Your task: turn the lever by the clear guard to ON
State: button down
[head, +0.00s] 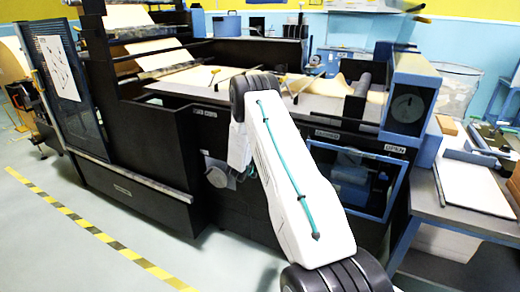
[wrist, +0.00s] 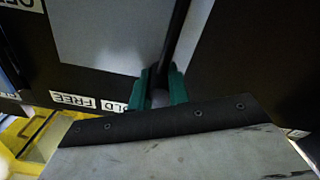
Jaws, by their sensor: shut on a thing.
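My gripper (wrist: 159,90) shows in the wrist view with its green fingertips closed around a thin dark rod (wrist: 177,38), which looks like a lever handle. The rod runs up out of the top of the picture. A FREE label (wrist: 74,99) and a partly covered label ending in OLD (wrist: 114,103) lie just left of the fingers. No ON mark can be read. In the head view, a blue-framed clear panel (head: 350,176) sits on the machine's front, right of my arm. My fingers and the rod cannot be made out there.
The dark machine (head: 130,130) fills the middle of the head view. A blue box with a round dial (head: 407,107) stands at its right end, above an OPEN label (head: 395,149). A grey side table (head: 470,205) is at right. Striped tape (head: 90,228) crosses the clear floor at left.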

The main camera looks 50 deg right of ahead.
jog(key=shift+a+f, duration=0.1)
jog(key=shift+f, duration=0.25)
jog(key=c, duration=1.3)
grip_release()
jog(key=shift+r, duration=0.1)
jog(key=v, duration=0.7)
jog(key=shift+s+a, duration=0.15)
jog(key=shift+a, duration=0.2)
